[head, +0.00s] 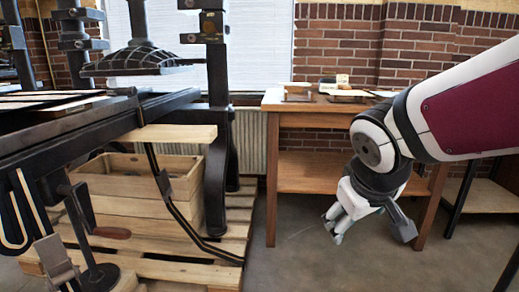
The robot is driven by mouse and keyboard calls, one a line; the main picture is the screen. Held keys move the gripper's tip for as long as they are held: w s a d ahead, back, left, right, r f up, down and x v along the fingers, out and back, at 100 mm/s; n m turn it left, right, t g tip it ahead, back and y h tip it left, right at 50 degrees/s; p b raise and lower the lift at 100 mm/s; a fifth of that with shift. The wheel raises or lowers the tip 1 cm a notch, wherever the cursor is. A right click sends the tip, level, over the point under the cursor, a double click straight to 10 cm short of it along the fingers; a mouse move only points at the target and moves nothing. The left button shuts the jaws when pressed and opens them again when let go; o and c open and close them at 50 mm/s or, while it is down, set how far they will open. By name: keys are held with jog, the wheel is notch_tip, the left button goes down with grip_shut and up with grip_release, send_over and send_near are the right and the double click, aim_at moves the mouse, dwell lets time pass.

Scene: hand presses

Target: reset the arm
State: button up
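My gripper (337,222) hangs at the end of my bent arm (430,110), right of the picture's middle. It points down and to the left, in front of the wooden table and above the grey floor. Nothing shows in its fingers. The gripper appears apart from the table and the press.
A black hand press (217,130) stands at the left on a wooden pallet (150,262), with a wooden crate (140,200) underneath. A wooden table (271,180) with small items on top stands behind my arm. Floor between pallet and gripper is clear.

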jog(key=s+d+f+m+g+y, duration=0.15)
jog(key=s+m+g, duration=0.35)
jog(key=s, duration=2.3)
notch_tip(320, 180, up, 39)
jog(key=n+t+p, duration=0.1)
jog(key=t+p, duration=0.2)
jog(key=p, duration=3.5)
jog(key=shift+w+a, duration=0.15)
jog(key=shift+y, duration=0.25)
